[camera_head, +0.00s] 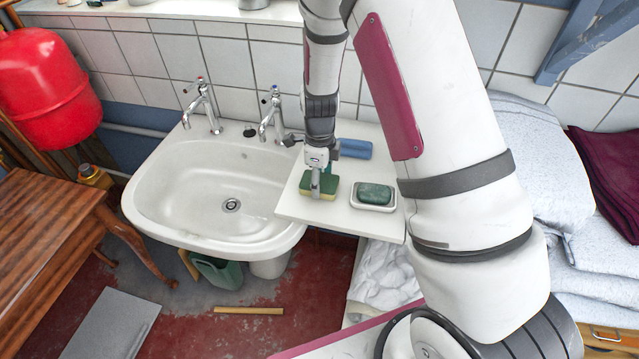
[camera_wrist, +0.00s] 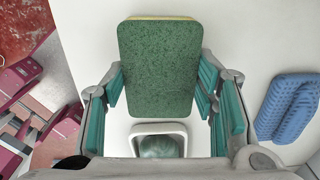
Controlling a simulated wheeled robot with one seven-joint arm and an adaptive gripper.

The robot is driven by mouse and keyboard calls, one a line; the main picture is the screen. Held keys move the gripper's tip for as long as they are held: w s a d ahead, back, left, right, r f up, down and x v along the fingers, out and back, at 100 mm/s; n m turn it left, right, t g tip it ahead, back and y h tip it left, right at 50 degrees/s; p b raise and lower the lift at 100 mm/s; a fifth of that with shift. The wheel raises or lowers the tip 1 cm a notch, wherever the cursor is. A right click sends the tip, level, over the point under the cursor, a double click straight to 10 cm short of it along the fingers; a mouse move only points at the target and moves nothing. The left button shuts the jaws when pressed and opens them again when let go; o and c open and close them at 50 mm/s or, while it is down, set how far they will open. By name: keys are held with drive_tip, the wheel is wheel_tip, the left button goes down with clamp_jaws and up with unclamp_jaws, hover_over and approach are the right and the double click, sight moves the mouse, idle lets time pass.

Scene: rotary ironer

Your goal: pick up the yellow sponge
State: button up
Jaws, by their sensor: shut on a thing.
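The yellow sponge (camera_head: 330,187) has a green scouring pad on top and yellow foam below. In the head view it is at the white side shelf (camera_head: 296,209), right of the basin. I cannot tell whether it touches the shelf. My gripper (camera_head: 316,188) points down over it. In the wrist view the sponge (camera_wrist: 160,62) shows mostly its green face, with a thin yellow edge at the top. The teal pads of my gripper (camera_wrist: 160,88) close on its two long sides.
A white soap dish (camera_head: 373,206) with a green soap bar (camera_head: 374,194) stands just right of the sponge. A blue brush-like object (camera_head: 355,149) lies behind; it also shows in the wrist view (camera_wrist: 288,107). The white basin (camera_head: 180,220) with two taps is at the left.

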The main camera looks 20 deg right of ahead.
sight(321, 184)
drive_tip(key=shift+r, duration=0.1)
drive_tip(key=shift+w+r, duration=0.1)
drive_tip(key=shift+r, duration=0.75)
drive_tip(key=shift+s+r+b, duration=0.35)
drive_tip(key=shift+s+r, duration=0.3)
drive_tip(key=shift+r, duration=0.25)
drive_tip(key=s+r, duration=0.1)
drive_tip(key=s, duration=1.4)
drive_tip(key=shift+r, duration=0.15)
drive_tip(key=shift+o, duration=1)
drive_tip(key=c, duration=0.4)
drive_tip(key=shift+w, duration=0.15)
drive_tip(key=shift+c, duration=0.2)
